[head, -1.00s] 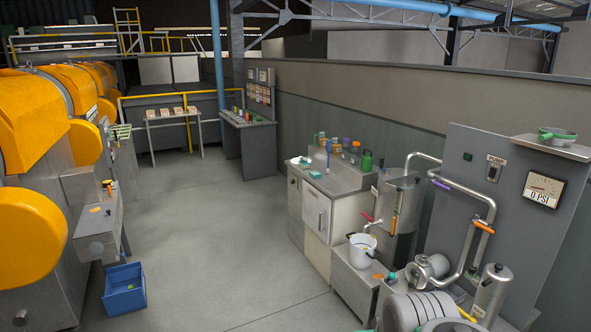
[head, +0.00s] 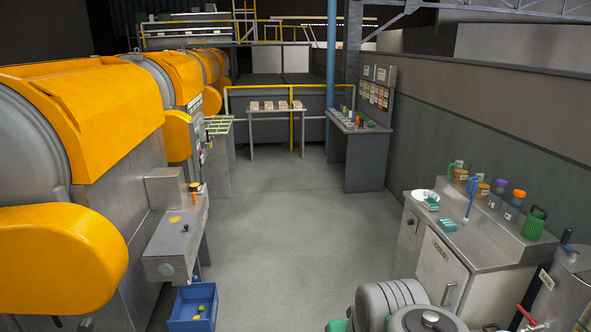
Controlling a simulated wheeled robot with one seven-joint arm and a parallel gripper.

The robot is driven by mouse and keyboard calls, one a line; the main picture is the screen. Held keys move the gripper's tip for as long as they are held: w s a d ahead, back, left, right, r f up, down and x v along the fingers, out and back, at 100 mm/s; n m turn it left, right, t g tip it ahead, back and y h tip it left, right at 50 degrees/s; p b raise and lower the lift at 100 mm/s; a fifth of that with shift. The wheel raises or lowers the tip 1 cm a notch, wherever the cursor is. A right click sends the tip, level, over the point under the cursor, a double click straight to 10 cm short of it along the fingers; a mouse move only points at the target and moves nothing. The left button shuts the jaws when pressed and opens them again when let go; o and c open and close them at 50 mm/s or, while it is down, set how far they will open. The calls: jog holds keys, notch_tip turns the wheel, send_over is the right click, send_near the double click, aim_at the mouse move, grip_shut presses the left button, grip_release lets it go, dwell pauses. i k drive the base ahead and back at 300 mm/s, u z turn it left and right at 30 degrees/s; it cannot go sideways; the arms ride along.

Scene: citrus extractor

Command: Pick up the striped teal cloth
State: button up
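Two small teal-and-white pieces show on the steel counter at the right in the head view. One teal piece (head: 447,224) lies flat on the counter top near its front left edge. Another teal piece (head: 432,201) is at the white round basin or dish (head: 420,194) just behind it. Both are too small for me to tell for certain which is the striped teal cloth. My gripper is not in view.
The steel counter (head: 480,253) also bears a blue brush-like tool (head: 470,197), several capped bottles and a green jug (head: 534,223). A blue crate (head: 190,323) stands on the floor at lower left, beside orange-covered machines (head: 75,110). The middle floor is clear.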

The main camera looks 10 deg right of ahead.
aim_at(447, 225)
jog(key=z, duration=0.05)
jog(key=i, duration=2.45)
jog(key=z, duration=1.1)
jog(key=i, duration=1.85)
jog(key=z, duration=0.75)
